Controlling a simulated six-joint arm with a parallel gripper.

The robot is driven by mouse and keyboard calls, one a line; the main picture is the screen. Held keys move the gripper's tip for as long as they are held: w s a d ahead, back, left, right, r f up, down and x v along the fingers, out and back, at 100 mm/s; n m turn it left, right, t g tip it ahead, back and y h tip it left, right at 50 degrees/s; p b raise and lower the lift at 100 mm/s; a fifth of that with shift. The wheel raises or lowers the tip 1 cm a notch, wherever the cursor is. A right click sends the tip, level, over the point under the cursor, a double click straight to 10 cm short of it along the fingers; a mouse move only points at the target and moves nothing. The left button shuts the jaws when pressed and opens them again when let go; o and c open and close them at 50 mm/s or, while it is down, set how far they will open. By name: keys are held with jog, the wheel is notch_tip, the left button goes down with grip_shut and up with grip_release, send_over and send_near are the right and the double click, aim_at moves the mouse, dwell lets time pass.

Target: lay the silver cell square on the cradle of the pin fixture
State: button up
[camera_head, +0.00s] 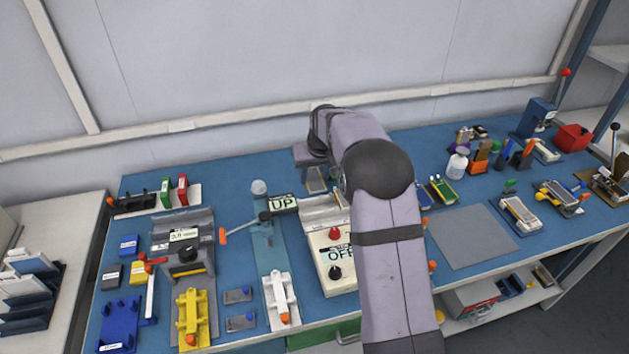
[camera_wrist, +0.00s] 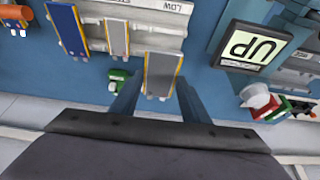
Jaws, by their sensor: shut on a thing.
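The silver cell (camera_wrist: 160,73), a flat grey plate with yellow side edges, is between the two fingers of my gripper (camera_wrist: 159,88) in the wrist view. It overlaps the near edge of a pale grey fixture (camera_wrist: 190,52) marked LOW; I cannot tell whether it touches it. In the head view the cell (camera_head: 316,180) shows below my gripper (camera_head: 306,157), behind the grey cradle (camera_head: 318,208) of a white box with red and black knobs. I cannot make out pins, so which fixture is the pin fixture is unclear. My arm hides part of this area.
Another grey cell (camera_wrist: 116,37) and a blue piece (camera_wrist: 68,30) lie beside the held cell. An UP sign (camera_head: 283,202) stands left of the white box (camera_head: 334,264). A small green object (camera_wrist: 119,80) is close to one finger. A grey mat (camera_head: 473,236) is clear.

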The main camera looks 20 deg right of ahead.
jog(key=shift+d, duration=0.35)
jog(key=s+d+r+m+h+b, duration=0.1)
jog(key=s+d+r+m+b, duration=0.15)
jog(key=d, duration=0.55)
jog(key=s+d+r+m+b, duration=0.15)
jog(key=s+d, duration=0.25)
jog(key=d, duration=0.4)
jog(key=s+d+r+m+h+b, duration=0.1)
jog(key=s+d+r, duration=0.15)
jog(key=d, duration=0.55)
jog(key=s+d+f+m+b, duration=0.1)
jog(key=s+d+f+m, duration=0.1)
jog(key=s, duration=0.8)
jog(key=s+a+f+n+y, duration=0.2)
jog(key=s+a+f+n, duration=0.2)
jog(key=a+f+n, duration=0.3)
jog(key=shift+s+a, duration=0.15)
jog(key=shift+s, duration=0.2)
jog(key=shift+f, duration=0.1)
